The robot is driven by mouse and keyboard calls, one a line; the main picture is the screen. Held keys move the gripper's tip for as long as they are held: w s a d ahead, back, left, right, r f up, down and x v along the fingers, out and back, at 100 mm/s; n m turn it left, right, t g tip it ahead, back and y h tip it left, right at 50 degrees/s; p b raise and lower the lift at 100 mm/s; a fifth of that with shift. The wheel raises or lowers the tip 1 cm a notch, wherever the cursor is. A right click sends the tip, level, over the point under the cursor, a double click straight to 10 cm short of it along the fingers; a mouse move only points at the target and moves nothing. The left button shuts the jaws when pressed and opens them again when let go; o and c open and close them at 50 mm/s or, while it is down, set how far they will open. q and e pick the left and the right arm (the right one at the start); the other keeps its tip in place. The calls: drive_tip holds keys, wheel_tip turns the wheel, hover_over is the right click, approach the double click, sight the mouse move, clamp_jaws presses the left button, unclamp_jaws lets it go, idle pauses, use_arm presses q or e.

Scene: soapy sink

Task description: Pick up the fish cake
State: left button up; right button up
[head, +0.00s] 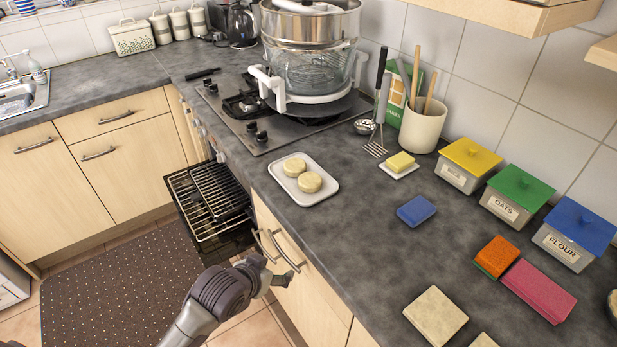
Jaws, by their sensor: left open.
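Two round, pale beige cakes that look like fish cakes lie side by side on a white tray (275,172) on the dark counter. One fish cake (294,167) is at the back left, the other fish cake (310,182) at the front right. My left gripper (276,273) is open and empty, in front of the cabinet doors, lower in the picture than the tray and apart from it. Its fingers partly overlap the door handles in the picture. My right gripper is out of view.
An open oven door with racks (212,200) is left of my gripper. The hob (250,110) with a large steamer (310,60) is behind the tray. A blue sponge (416,211), a butter-like yellow block (401,161) and lidded boxes (517,190) stand right.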

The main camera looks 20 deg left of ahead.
use_arm(q)
drive_tip(key=w+r+t, duration=0.2)
drive_tip(key=w+r, duration=0.4)
drive_tip(key=r, duration=0.2)
drive_tip(key=t+h, duration=0.1)
drive_tip(key=t, duration=0.1)
approach(306, 183)
drive_tip(key=shift+h, duration=0.3)
drive_tip(key=p+x, duration=0.1)
drive_tip(key=x, duration=0.3)
drive_tip(key=shift+w+d, duration=0.1)
drive_tip(key=shift+w, duration=0.25)
drive_tip(key=shift+f+p+x, duration=0.15)
drive_tip(key=shift+p+x, duration=0.1)
drive_tip(key=shift+x, duration=1.2)
drive_tip(key=shift+f+p+x, duration=0.15)
drive_tip(key=shift+p+x, duration=0.1)
drive_tip(key=shift+x, duration=1.2)
drive_tip(key=shift+s+a, duration=0.15)
drive_tip(key=shift+a, duration=0.1)
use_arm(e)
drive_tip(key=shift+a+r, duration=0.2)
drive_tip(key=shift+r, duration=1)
use_arm(q)
drive_tip(key=c, duration=0.8)
drive_tip(key=shift+c, duration=0.6)
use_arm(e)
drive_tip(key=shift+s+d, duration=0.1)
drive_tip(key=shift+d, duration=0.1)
